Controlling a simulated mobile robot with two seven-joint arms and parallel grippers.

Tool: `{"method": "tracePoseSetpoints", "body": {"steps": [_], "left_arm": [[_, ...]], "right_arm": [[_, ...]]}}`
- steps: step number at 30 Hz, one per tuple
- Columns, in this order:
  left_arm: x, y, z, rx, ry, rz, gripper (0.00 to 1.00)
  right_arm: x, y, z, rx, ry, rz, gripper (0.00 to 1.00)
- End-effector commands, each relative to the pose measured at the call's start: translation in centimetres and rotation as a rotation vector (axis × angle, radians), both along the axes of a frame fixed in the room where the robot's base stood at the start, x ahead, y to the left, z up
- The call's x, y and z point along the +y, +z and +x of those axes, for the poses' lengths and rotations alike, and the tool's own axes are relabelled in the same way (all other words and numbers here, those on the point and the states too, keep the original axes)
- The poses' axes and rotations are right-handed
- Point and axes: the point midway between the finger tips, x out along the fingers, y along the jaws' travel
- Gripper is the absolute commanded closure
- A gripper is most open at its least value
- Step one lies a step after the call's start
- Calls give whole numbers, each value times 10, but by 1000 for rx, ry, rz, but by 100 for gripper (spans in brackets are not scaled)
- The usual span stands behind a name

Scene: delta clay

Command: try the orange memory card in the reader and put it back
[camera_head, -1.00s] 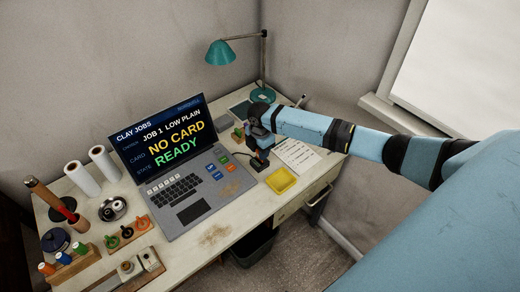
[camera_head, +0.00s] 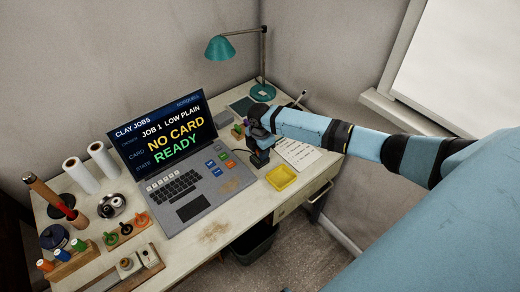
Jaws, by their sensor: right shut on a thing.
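My right gripper (camera_head: 259,159) points down at the back right of the desk, beside the laptop's right edge and just behind the yellow tray (camera_head: 281,178). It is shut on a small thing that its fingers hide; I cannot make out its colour. I cannot pick out the orange memory card anywhere. The card reader is not clear either; a dark cable runs to the spot under the gripper. The laptop (camera_head: 190,207) stands open, and its screen (camera_head: 165,134) reads "NO CARD" and "READY". My left gripper is out of view.
A teal lamp (camera_head: 221,47) stands at the back, with small coloured items (camera_head: 238,131) near it. A paper sheet (camera_head: 298,153) lies right of the gripper. White rolls (camera_head: 81,175), coloured spools and a wooden holder (camera_head: 128,236) crowd the left. The desk's front middle is clear.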

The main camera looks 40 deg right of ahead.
Motion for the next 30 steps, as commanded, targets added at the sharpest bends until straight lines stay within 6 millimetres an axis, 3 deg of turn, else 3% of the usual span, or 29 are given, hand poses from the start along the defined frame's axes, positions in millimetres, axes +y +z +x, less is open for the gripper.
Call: {"method": "tracePoseSetpoints", "body": {"steps": [6, 7, 10, 16, 19, 30], "left_arm": [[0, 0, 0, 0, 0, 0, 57], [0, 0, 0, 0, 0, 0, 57], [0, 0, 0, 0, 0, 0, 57], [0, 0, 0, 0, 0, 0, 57], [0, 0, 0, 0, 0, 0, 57], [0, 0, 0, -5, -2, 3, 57]], "right_arm": [[0, 0, 0, 0, 0, 0, 87], [0, 0, 0, 0, 0, 0, 61], [0, 0, 0, -1, 0, 0, 38], [0, 0, 0, -1, 0, 0, 35], [0, 0, 0, -1, 0, 0, 18], [0, 0, 0, -1, 0, 0, 18]]}}
